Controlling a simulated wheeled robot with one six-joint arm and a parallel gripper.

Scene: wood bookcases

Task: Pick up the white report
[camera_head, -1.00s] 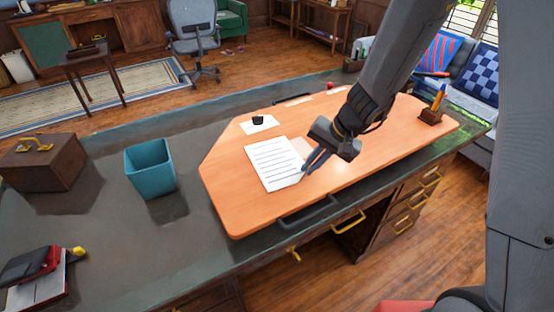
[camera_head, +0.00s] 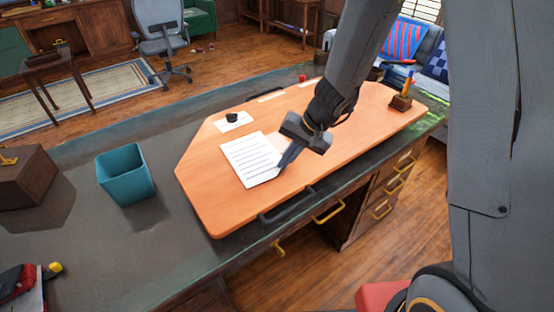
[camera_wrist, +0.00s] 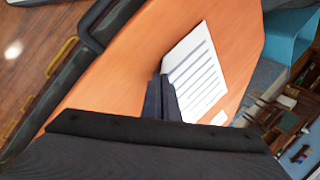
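The white report (camera_head: 252,160), a sheet with dark printed lines, is on the orange desk board (camera_head: 208,205). It also shows in the wrist view (camera_wrist: 197,75). My gripper (camera_head: 286,162) points down at the report's right-hand corner, on the side of the board's front handle. In the wrist view its fingers (camera_wrist: 161,82) are close together, with the report's edge at their tips. They look shut on that edge, though the thin contact is partly hidden. The sheet appears to be at or very near the board's surface.
A teal bin (camera_head: 126,175) and a brown box (camera_head: 25,183) stand left of the board. A small card with a black object (camera_head: 232,118) lies behind the report. A pen holder (camera_head: 402,102) stands at the board's right end. Handles (camera_head: 287,207) edge the board.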

